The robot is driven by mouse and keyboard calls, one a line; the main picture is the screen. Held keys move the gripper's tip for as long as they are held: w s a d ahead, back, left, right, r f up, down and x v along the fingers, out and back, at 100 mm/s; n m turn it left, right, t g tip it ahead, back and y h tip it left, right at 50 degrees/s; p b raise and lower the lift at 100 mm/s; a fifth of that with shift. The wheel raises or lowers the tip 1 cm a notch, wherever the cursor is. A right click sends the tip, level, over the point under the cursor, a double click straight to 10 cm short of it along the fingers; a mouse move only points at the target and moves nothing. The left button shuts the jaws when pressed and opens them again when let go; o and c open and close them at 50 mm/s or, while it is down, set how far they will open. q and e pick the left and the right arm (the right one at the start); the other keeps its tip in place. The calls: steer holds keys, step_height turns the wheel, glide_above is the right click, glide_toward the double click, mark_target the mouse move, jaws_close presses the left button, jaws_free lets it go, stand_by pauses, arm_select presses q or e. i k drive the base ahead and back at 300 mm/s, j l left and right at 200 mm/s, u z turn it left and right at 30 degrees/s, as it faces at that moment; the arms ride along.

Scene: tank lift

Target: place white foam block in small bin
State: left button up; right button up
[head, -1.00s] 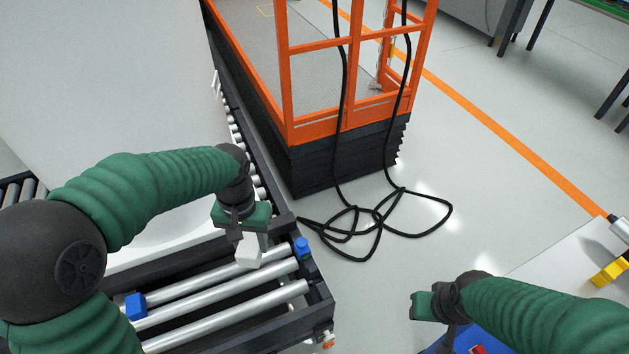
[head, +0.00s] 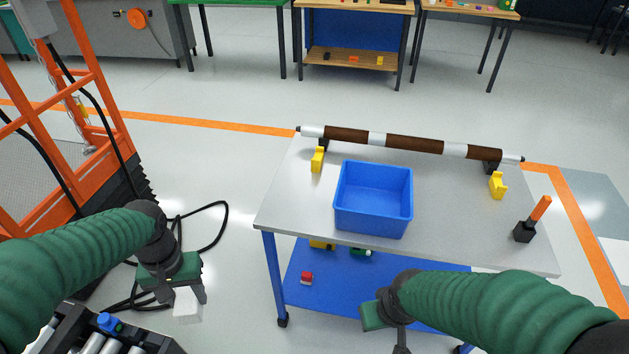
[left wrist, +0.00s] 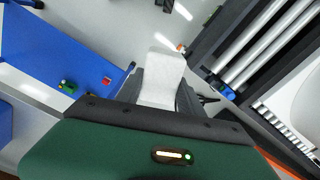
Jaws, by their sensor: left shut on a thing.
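The white foam block (head: 187,306) is held between the fingers of my left gripper (head: 186,290), at the lower left of the head view. In the left wrist view the white block (left wrist: 161,80) sticks out past the fingers. The small blue bin (head: 373,200) stands on the grey-topped table, right of and beyond my left gripper. The part of its inside that shows looks empty. My right gripper (head: 383,318) is in front of the table at the bottom of the head view; its fingers are mostly hidden, so its opening cannot be told.
A roller conveyor (head: 110,343) is at the lower left. An orange lift (head: 95,100) with black cables stands left.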

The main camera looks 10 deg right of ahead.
mark_target(387, 211)
steer(key=i+z, duration=0.1)
steer(key=z, duration=0.35)
steer(key=i+l+z, duration=0.1)
steer(key=z, duration=0.35)
steer(key=i+z, duration=0.1)
steer(key=z, duration=0.35)
steer(key=i+z, duration=0.1)
steer(key=z, duration=0.4)
steer(key=i+j+z, duration=0.1)
steer(key=z, duration=0.35)
